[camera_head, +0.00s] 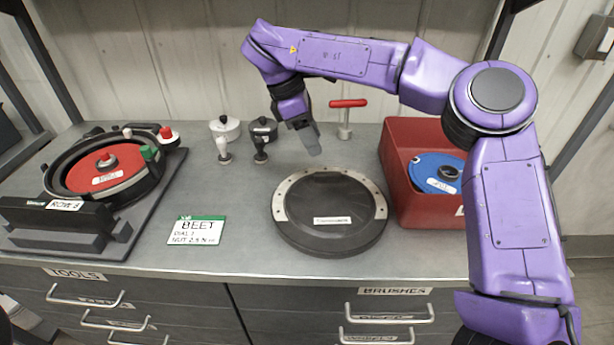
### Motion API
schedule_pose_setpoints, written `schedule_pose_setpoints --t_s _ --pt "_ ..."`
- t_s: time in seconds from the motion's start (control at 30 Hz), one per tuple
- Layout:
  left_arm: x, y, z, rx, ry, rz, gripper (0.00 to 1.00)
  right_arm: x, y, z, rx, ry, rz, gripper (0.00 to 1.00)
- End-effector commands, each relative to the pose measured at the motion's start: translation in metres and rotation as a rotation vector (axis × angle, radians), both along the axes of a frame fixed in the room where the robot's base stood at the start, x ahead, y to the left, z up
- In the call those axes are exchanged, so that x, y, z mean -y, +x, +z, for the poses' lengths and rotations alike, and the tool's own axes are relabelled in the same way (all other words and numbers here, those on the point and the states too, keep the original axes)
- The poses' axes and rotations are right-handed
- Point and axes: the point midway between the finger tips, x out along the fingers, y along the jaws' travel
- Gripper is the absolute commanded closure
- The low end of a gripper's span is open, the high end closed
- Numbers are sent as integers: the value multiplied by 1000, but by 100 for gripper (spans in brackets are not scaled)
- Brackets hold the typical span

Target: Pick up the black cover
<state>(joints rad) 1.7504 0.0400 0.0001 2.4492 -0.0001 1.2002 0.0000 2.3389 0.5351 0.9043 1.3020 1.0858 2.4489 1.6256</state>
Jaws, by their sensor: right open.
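The black cover (325,212) is a round dark disc with a light grey arc along its upper rim and a small white label near its front. It lies flat on the grey bench top, right of centre. My right gripper (314,146) hangs above the bench just behind the cover's far edge, apart from it, pointing down. It is open and appears empty; its fingers are small and partly blurred. My left gripper is not in view.
A red bin (412,207) holding a blue disc (436,172) stands close right of the cover. A red T-handle tool (347,117) and several small knobs stand behind. A BEET card (196,230) lies left. The seed meter (106,170) with its red disc sits far left.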

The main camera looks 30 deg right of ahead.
Motion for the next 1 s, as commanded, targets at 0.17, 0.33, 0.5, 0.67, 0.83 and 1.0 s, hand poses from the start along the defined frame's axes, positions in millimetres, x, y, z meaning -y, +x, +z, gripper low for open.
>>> schedule_pose_setpoints --t_s 0.17,0.33,0.5,0.67,0.83,1.0 --pt "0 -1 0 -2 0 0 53 5 -9 -11 2 1 2 51" --pt "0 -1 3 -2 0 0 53 16 -16 -38 5 2 -1 51" --pt "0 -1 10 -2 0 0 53 25 -13 -60 -4 2 -3 51" --pt "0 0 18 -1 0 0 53 36 -15 -88 -5 0 -2 51" --pt "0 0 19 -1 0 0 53 39 -17 -98 -1 0 -4 51" --pt "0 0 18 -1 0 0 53 39 -17 -98 -1 0 -4 61"
